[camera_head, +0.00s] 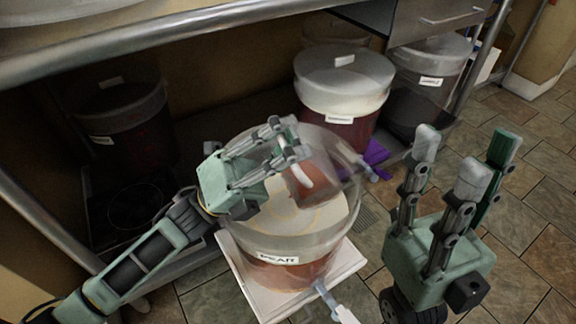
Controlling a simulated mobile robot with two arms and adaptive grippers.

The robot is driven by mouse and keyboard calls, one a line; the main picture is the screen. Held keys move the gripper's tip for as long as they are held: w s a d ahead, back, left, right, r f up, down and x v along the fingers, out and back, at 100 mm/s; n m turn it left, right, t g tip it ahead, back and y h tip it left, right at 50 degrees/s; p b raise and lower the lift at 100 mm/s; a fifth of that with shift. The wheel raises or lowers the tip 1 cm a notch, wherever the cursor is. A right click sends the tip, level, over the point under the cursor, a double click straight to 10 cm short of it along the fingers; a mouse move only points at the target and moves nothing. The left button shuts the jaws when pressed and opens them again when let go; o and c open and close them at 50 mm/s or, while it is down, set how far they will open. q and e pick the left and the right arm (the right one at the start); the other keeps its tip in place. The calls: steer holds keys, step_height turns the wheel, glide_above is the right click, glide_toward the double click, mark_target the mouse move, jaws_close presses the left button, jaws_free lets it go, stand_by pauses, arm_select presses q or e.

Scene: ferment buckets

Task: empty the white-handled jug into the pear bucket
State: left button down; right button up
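The pear bucket (335,228) is a clear tub labelled PEAR with reddish-brown contents and a pale top surface. It stands upright on a white board. The jug (318,181) looks transparent, with reddish-brown liquid inside and a white handle (302,173). It appears tilted over the bucket's mouth. My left gripper (294,147) is above the bucket with its fingers at the jug's handle, apparently closed on it. The fingers partly hide the jug, and its rim is hard to make out. My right gripper (458,160) is open and empty, fingers up, right of the bucket.
The white board (347,262) extends past the bucket, whose tap (324,294) points forward. A metal-edged table (150,38) runs above. Lidded buckets stand behind (343,80), at the back right (432,75) and in shadow at left (125,110). Tiled floor is open at right.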

arm_select(q)
steer(key=shift+w+a+r+n+t, duration=0.2)
steer(key=shift+w+n+t, duration=0.1)
steer(key=shift+n+t, duration=0.25)
steer(key=shift+a+n+p, duration=0.1)
steer(key=shift+n+p, duration=0.15)
steer(key=shift+p, duration=0.05)
steer(key=shift+a+r+t, duration=0.1)
steer(key=shift+a+t, duration=0.05)
steer(key=shift+t, duration=0.2)
steer(key=shift+w+r+n+t+p, duration=0.15)
steer(key=shift+n+t+p, duration=0.15)
steer(key=shift+n+t, duration=0.25)
steer(key=shift+a+n+t+y, duration=0.2)
steer(key=shift+n+t+y, duration=0.15)
steer(key=shift+n, duration=0.2)
steer(key=shift+w+a+r+n+t+y+p, duration=0.1)
steer(key=shift+w+n+t+y+p, duration=0.15)
steer(key=shift+n+t+p, duration=0.3)
steer(key=shift+w+a+r+n+t+y+p, duration=0.1)
steer(key=shift+w+n+t+p, duration=0.2)
steer(key=shift+n, duration=0.35)
